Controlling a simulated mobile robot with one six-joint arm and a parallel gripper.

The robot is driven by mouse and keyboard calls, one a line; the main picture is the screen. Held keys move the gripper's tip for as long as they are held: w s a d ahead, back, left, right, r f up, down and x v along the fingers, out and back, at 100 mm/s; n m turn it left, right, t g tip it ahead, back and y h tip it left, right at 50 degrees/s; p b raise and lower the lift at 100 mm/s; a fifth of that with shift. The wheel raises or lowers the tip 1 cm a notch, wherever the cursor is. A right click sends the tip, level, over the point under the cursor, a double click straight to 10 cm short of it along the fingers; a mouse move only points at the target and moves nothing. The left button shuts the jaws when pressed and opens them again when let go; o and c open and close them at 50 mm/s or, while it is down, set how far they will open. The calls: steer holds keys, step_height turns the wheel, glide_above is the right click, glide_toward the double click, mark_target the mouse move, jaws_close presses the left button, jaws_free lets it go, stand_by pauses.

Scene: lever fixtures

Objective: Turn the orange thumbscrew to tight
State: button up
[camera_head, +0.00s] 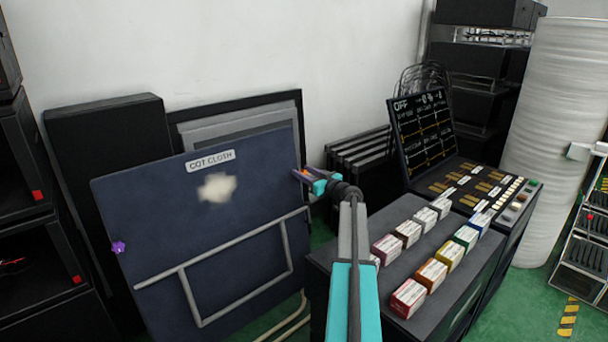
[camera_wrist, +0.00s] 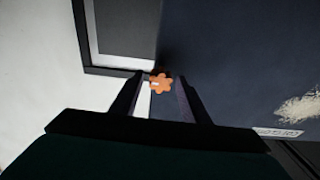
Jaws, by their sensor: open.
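The orange thumbscrew (camera_wrist: 161,83) shows in the wrist view as a small lobed knob at the edge of the dark blue panel (camera_wrist: 225,60). A small white mark shows on its left side. My gripper (camera_wrist: 160,88) is open, with one finger on each side of the thumbscrew in the picture. I cannot tell whether the fingers touch it or how far ahead of them it is. In the head view my gripper (camera_head: 304,176) is at the right edge of the panel (camera_head: 145,230), and mostly hides the thumbscrew there.
A purple thumbscrew (camera_head: 118,247) is on the panel's left edge. The panel has a "COT CLOTH" label (camera_head: 210,161) and a grey tube frame (camera_head: 195,290). A dark bench with several small boxes (camera_head: 432,272) stands to the right. Framed boards (camera_head: 292,103) lean behind the panel.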

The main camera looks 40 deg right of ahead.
steer(key=shift+c, duration=0.3)
jaws_close()
steer(key=c, duration=1)
jaws_free()
steer(key=shift+a+f, duration=0.1)
steer(key=shift+a, duration=0.05)
